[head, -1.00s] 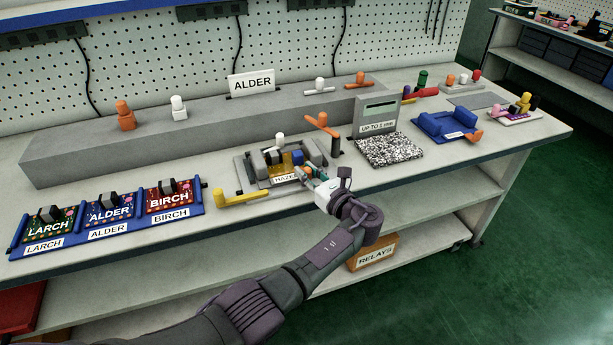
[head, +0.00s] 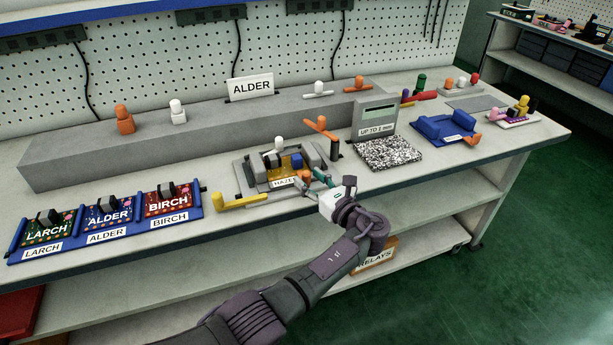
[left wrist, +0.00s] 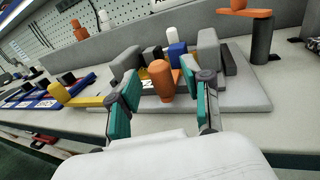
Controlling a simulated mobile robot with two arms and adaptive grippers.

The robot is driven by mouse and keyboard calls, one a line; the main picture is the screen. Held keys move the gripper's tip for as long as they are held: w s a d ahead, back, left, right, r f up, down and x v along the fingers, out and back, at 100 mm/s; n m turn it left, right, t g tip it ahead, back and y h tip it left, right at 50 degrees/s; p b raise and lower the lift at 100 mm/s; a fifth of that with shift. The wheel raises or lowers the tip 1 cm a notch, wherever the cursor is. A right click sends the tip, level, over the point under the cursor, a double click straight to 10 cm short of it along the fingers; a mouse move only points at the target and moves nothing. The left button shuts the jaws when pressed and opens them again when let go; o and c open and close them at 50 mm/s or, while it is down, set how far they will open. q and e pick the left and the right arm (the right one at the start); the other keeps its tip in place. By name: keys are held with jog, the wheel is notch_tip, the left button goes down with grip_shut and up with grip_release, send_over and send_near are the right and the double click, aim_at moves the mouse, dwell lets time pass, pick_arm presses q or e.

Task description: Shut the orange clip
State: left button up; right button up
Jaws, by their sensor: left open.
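The orange clip (head: 304,175) shows as an upright orange knob at the front edge of a grey fixture (head: 237,176). The fixture holds a yellow board labelled HAZEL (head: 284,182). In the left wrist view the orange clip (left wrist: 162,82) stands upright between my teal fingers, with a gap on each side. My left gripper (head: 315,181) is open at the front of the fixture, and its fingers (left wrist: 161,92) also show in the left wrist view. I cannot tell how far the clip is closed. My right gripper is not in view.
A yellow handle (head: 242,201) sticks out left of the fixture. An orange-topped post (head: 334,147) stands close on its right, beside a grey gauge box (head: 376,118). A blue rack (head: 130,222) with labelled boards lies left. A grey ledge (head: 210,130) runs behind.

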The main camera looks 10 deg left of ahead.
pick_arm(q)
jog(key=v, duration=0.5)
jog(key=shift+s+d, duration=0.2)
